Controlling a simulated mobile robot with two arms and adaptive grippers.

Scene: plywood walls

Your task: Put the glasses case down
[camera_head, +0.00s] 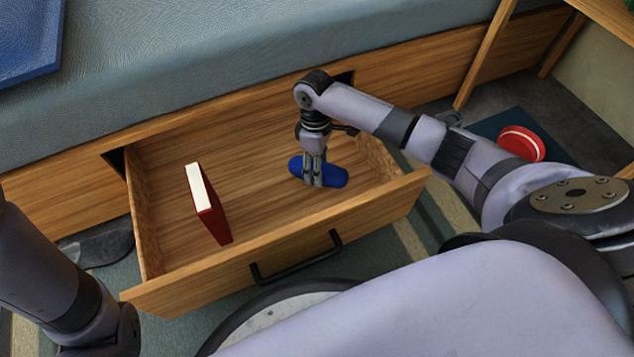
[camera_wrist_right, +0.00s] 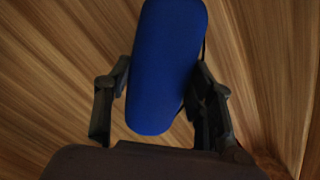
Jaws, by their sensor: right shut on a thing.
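The blue glasses case (camera_head: 333,177) is inside the open wooden drawer (camera_head: 270,238), in its right half. My right gripper (camera_head: 314,180) points down into the drawer and is shut on the case around its middle. In the right wrist view the case (camera_wrist_right: 166,65) lies lengthwise between the two fingers (camera_wrist_right: 160,95), with wood grain behind it. I cannot tell whether the case touches the drawer floor. My left arm shows at the lower left, but its gripper is out of view.
A red book (camera_head: 208,205) stands upright in the drawer's left half. The drawer floor between book and case is clear. The drawer front has a black handle (camera_head: 296,258). A bed (camera_head: 220,60) rises behind. A red round object (camera_head: 521,143) lies on the floor at right.

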